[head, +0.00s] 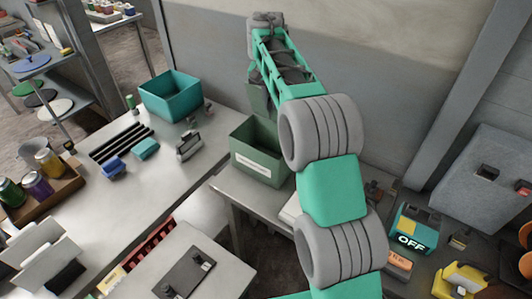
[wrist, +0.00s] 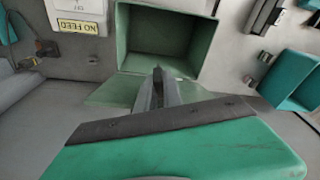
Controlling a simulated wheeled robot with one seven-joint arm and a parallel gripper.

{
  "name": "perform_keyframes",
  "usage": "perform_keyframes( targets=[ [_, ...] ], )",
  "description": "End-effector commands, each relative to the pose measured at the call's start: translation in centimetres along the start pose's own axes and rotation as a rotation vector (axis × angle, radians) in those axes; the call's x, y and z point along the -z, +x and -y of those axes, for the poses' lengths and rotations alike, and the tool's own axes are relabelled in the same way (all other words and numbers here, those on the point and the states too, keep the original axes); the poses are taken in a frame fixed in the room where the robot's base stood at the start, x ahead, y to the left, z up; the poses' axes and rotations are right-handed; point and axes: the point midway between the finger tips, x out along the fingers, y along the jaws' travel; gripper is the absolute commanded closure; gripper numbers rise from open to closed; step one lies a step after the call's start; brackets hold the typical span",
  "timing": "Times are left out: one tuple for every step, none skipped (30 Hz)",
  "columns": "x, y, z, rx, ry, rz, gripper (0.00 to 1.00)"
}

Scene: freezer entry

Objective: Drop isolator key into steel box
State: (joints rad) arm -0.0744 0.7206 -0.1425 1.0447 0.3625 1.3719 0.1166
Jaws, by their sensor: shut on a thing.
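The steel box appears to be the dull green open-topped box (head: 262,165) with a white label, on the end of a grey bench. In the wrist view its open mouth and inner wall (wrist: 160,38) lie just beyond the fingertips, and its inside looks empty. In the wrist view my gripper (wrist: 158,80) is shut on a small, narrow thing, taken to be the isolator key, mostly hidden between the fingers. Its shape cannot be made out.
A teal bin (head: 170,95) stands left on the long bench, with black bars (head: 122,142) and small blue and teal items nearby. A teal "OFF" unit (head: 412,232) stands at right.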

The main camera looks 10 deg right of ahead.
Motion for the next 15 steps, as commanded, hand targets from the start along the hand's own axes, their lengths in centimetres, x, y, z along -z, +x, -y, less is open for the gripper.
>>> perform_keyframes(
  targets=[
    [-0.1, 0.5, -0.1, -0.002, 0.001, 0.003, 1.0],
    [-0.1, 0.8, -0.2, -0.002, 0.001, 0.004, 1.0],
    [-0.2, 1.3, -0.2, -0.002, 0.001, 0.003, 1.0],
    [-0.3, 1.7, -0.2, -0.002, 0.002, 0.004, 1.0],
    [-0.4, 2.1, -0.2, -0.001, 0.003, 0.004, 1.0],
    [-0.4, 2.7, -0.3, -0.003, 0.003, 0.004, 1.0],
    [-0.5, 3.2, -0.2, -0.002, 0.003, 0.004, 1.0],
    [-0.6, 3.6, -0.2, -0.002, 0.004, 0.003, 1.0],
    [-0.7, 4.2, -0.2, -0.001, 0.003, 0.004, 1.0],
    [-0.7, 4.8, -0.2, -0.001, 0.003, 0.003, 1.0],
    [-0.8, 5.1, -0.2, 0.0, 0.003, 0.002, 1.0],
    [-0.8, 5.4, -0.2, 0.0, 0.003, 0.001, 1.0],
    [-0.8, 5.5, -0.2, 0.0, 0.003, 0.001, 1.0],
    [-0.8, 5.7, -0.2, 0.0, 0.003, 0.001, 1.0],
    [-0.9, 5.7, -0.2, 0.0, 0.004, 0.001, 1.0]
  ],
)
